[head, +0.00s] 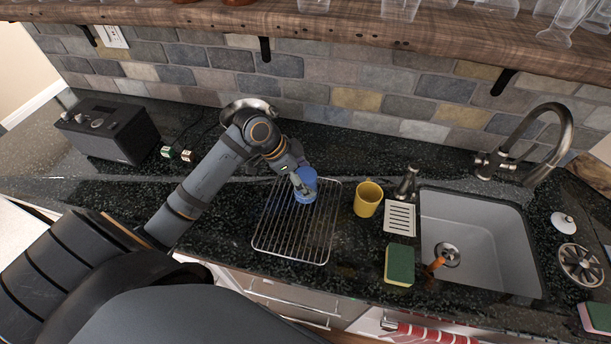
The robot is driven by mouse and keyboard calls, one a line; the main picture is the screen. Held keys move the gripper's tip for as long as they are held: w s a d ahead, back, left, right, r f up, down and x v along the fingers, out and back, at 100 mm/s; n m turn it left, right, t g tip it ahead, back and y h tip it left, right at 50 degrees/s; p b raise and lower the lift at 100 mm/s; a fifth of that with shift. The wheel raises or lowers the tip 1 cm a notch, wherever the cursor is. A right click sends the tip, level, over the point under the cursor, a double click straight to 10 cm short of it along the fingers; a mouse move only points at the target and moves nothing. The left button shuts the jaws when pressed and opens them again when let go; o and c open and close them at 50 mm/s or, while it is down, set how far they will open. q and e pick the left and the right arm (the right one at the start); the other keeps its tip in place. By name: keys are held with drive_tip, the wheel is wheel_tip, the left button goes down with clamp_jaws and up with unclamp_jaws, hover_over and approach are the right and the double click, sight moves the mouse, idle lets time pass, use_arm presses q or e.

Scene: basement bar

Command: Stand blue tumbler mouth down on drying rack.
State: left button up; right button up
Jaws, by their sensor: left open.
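The blue tumbler (307,184) is at the back of the wire drying rack (289,246), near its top right part. My left gripper (301,186) is open and right at the tumbler, its fingers overlapping the tumbler's left side in the picture. The fingers partly hide the tumbler. I cannot tell for certain which way its mouth points, or whether it touches the rack's wires. My right gripper is not in view.
A yellow cup (368,199) stands right of the rack, beside a white slotted dish (399,218) and a green-yellow sponge (399,265). The sink (478,240) lies further right. A dark radio (108,130) stands at the left. A wooden shelf (370,32) overhangs the back.

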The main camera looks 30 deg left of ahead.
use_arm(q)
drive_tip(key=shift+a+r, duration=0.15)
drive_tip(key=shift+r, duration=0.05)
drive_tip(key=v, duration=0.5)
drive_tip(key=shift+s+a+r, duration=0.15)
drive_tip(key=shift+a+r, duration=0.1)
drive_tip(key=shift+s+a+r, duration=0.1)
drive_tip(key=shift+s+r, duration=0.1)
drive_tip(key=shift+r, duration=0.45)
drive_tip(key=d+p+v, duration=0.1)
drive_tip(key=p+v, duration=0.6)
drive_tip(key=p, duration=0.5)
drive_tip(key=shift+w+r, duration=0.25)
drive_tip(key=shift+r, duration=0.2)
drive_tip(key=shift+a, duration=0.1)
